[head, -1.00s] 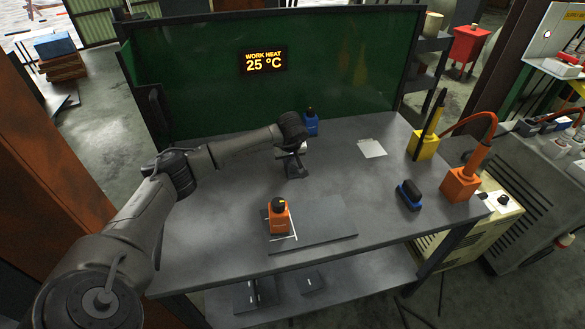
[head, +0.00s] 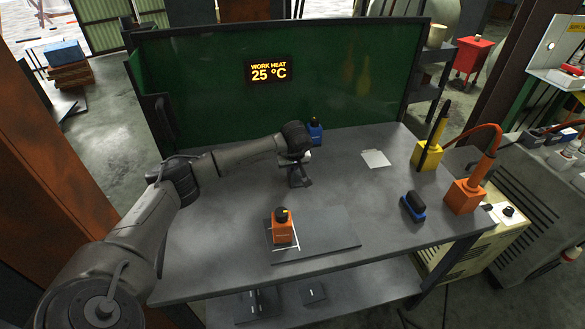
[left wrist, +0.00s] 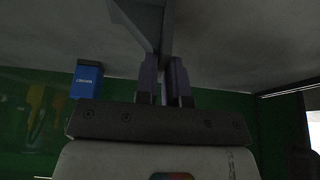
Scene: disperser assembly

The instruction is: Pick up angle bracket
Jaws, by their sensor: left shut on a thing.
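The angle bracket is a dark grey angled piece. It shows at the top of the left wrist view (left wrist: 150,22), between the fingertips of my left gripper (left wrist: 165,68), which is shut on it. In the head view the bracket (head: 300,181) is small and dark under my left gripper (head: 299,170), toward the back middle of the table. I cannot tell whether it touches the tabletop. My right gripper is not in view.
A blue block-like device (head: 315,132) stands close behind my left gripper. An orange device (head: 283,228) stands on a dark plate (head: 335,241) at the front. A blue-black brush-like object (head: 413,206), yellow holder (head: 427,155) and orange holder (head: 464,196) are at the right. A green screen (head: 340,85) closes the back.

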